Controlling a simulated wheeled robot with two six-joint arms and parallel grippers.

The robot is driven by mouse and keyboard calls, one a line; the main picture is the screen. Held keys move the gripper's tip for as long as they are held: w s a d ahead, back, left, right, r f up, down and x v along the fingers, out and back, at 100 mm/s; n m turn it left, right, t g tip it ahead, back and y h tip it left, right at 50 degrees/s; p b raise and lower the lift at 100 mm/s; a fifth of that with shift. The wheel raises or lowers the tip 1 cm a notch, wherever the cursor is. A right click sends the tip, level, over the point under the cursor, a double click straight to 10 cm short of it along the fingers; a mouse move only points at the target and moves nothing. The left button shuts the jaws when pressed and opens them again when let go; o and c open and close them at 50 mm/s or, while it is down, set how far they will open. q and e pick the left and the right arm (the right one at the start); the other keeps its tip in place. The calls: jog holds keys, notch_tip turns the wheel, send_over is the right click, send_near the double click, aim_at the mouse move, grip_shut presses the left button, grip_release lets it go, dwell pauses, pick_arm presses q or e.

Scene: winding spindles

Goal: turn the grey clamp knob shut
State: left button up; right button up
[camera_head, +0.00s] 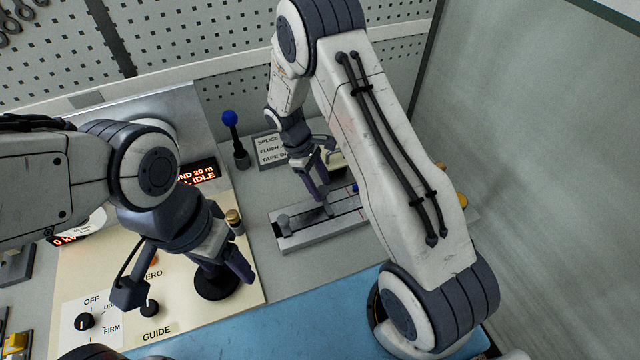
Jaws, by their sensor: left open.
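A long grey clamp block (300,238) lies on the bench right of the cream panel. A small grey knob (283,222) stands at its left end; I take this for the clamp knob, and its turn position is too small to read. My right gripper (324,200) points down over the middle of the block, to the right of that knob. Its fingers look close together, and whether they touch anything is unclear. My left gripper (238,268) is open over the cream panel, beside a black round base (215,284) that it partly hides.
The cream panel (185,318) carries an OFF/FIRM dial (85,321) and a small black knob (149,308). A blue-topped lever (230,118) and a splice sign (267,150) stand behind the block. A blue mat (290,325) lies in front. My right arm hides the block's right end.

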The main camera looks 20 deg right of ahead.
dwell(0.3)
jog(key=b+v, duration=0.2)
jog(key=v, duration=0.8)
jog(key=shift+r+b, duration=0.25)
jog(key=shift+b, duration=0.05)
jog(key=shift+a, duration=0.15)
jog(key=s+a+r+t+y, duration=0.2)
jog(key=s+a+r, duration=0.65)
jog(key=s, duration=0.35)
jog(key=s+a+m+t+y, duration=0.1)
jog(key=s+a+m+y, duration=0.1)
jog(key=s, duration=1.3)
jog(key=shift+r, duration=0.35)
jog(key=shift+a, duration=0.1)
